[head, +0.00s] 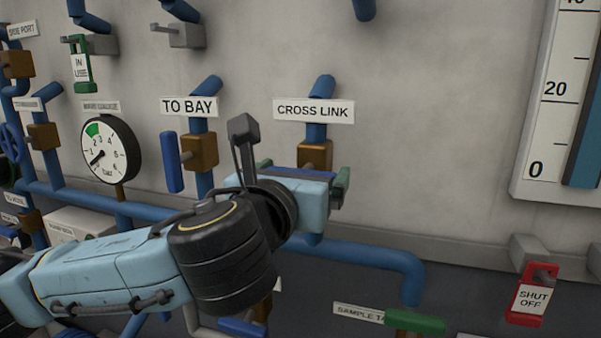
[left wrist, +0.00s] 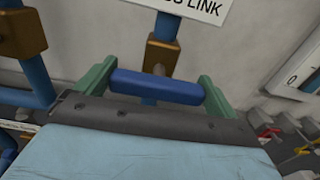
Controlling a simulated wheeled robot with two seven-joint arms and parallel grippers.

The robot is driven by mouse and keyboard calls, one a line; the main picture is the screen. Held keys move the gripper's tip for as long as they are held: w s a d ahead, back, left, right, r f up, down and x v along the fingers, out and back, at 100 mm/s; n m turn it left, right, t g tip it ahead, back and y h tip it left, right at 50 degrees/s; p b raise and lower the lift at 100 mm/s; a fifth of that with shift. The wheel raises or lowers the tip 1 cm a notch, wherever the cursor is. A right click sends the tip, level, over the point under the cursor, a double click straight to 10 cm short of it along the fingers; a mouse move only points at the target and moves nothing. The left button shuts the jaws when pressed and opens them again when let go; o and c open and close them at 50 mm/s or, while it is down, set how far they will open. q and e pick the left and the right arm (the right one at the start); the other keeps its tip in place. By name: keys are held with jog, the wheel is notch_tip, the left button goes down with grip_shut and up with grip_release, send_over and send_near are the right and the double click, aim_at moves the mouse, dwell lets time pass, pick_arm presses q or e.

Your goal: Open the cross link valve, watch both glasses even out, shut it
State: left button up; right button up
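The cross link valve has a brown body (head: 315,154) on a blue pipe below the "CROSS LINK" sign (head: 313,110). Its blue lever (left wrist: 157,86) lies crosswise to the pipe in the left wrist view. My left gripper (left wrist: 155,88) is at the lever, its green fingers spread wide, one by each end of it. I cannot tell if they touch it. In the head view my left gripper (head: 305,178) hides most of the lever. One glass, a scaled board (head: 549,130) with a blue column (head: 585,145), shows at the right, its top cut off. My right gripper is out of view.
The "TO BAY" valve's blue lever (head: 171,162) hangs upright just left of my gripper. A round dial gauge (head: 109,151) is further left. A green handle (head: 415,321) and a red "SHUT OFF" tag (head: 533,297) are lower right. The wall right of the valve is clear.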

pick_arm(q)
jog(key=c, duration=0.4)
jog(key=shift+n, duration=0.3)
jog(key=n, duration=0.2)
jog(key=shift+a+n, duration=0.1)
jog(key=shift+n, duration=0.3)
jog(key=n, duration=0.3)
jog(key=shift+n, duration=0.3)
jog(key=n, duration=0.4)
jog(key=shift+a+f+n, duration=0.1)
jog(key=shift+a+n, duration=0.05)
jog(key=shift+n, duration=0.15)
jog(key=shift+w+f+n, duration=0.1)
jog(key=shift+n, duration=1.9)
